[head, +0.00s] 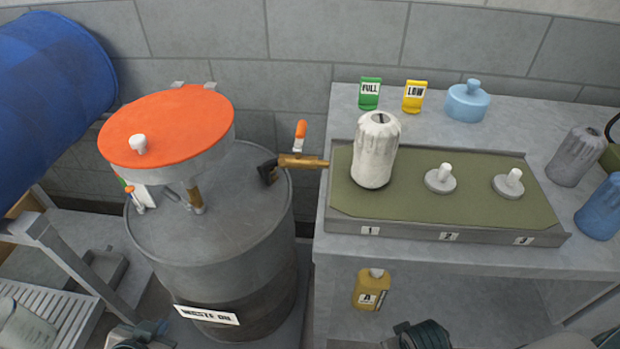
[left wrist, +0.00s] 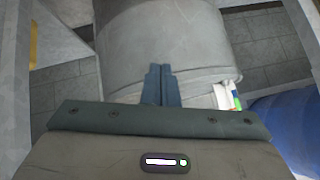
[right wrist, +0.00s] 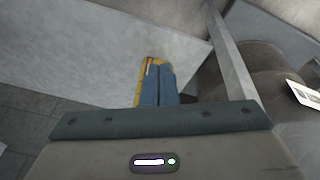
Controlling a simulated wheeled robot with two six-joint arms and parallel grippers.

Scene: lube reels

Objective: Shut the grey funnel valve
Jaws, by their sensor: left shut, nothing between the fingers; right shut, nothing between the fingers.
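A grey funnel (head: 180,165) under an orange lid (head: 170,122) stands on the grey drum (head: 225,240). A brass neck (head: 195,197) shows below it, and an orange-tipped lever (head: 134,196) sits at its left beside a white and green tag. I cannot tell the valve's setting. The tag also shows in the left wrist view (left wrist: 230,97). My left gripper (left wrist: 158,80) is shut and empty, low in front of the drum. My right gripper (right wrist: 157,82) is shut and empty, in front of the yellow bottle (head: 371,290) under the bench.
A brass tap (head: 303,161) with an orange-tipped handle lies between drum and tray (head: 450,238). A white bottle (head: 375,152) stands on the tray's left part. The bench (head: 345,258) fills the right. A blue barrel (head: 45,95) lies at the upper left.

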